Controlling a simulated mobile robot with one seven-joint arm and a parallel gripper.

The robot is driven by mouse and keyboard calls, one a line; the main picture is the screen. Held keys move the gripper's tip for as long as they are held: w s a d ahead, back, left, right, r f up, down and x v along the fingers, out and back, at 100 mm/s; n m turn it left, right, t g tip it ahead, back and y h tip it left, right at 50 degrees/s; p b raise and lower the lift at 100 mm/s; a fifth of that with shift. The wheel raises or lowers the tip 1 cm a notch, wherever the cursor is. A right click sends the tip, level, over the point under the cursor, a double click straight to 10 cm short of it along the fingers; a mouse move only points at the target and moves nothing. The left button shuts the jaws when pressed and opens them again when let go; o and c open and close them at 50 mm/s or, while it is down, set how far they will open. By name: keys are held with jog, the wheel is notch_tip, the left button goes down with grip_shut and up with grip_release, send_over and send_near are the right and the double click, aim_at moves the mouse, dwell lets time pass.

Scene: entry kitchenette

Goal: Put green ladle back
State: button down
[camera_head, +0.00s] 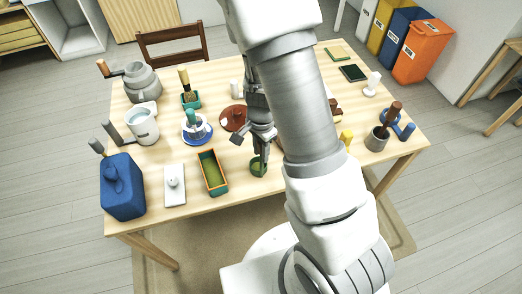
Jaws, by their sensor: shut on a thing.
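The green ladle (258,167) shows as a small green bowl near the table's front edge, right of the middle. My gripper (262,138) points down just above it and is shut on its upper part. The fingers and arm hide most of the handle, and I cannot tell whether the bowl touches the table. A green rectangular tray with an orange rim (224,184) lies just left of the ladle, apart from it.
A mortar (376,141) stands right; my arm hides the centre-right.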

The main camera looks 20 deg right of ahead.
jog(key=shift+f, duration=0.15)
jog(key=c, duration=0.6)
grip_release()
notch_tip(320, 180, up, 17)
jog(key=p, duration=0.4)
jog(key=s+r+n+t, duration=0.2)
jog(key=s+r+n, duration=0.4)
jog(key=r, duration=0.3)
jog(key=s+r+n+t, duration=0.3)
jog(key=s+r+n, duration=0.4)
jog(key=r, duration=0.3)
jog(key=shift+s+t, duration=0.3)
jog(key=shift+s, duration=0.1)
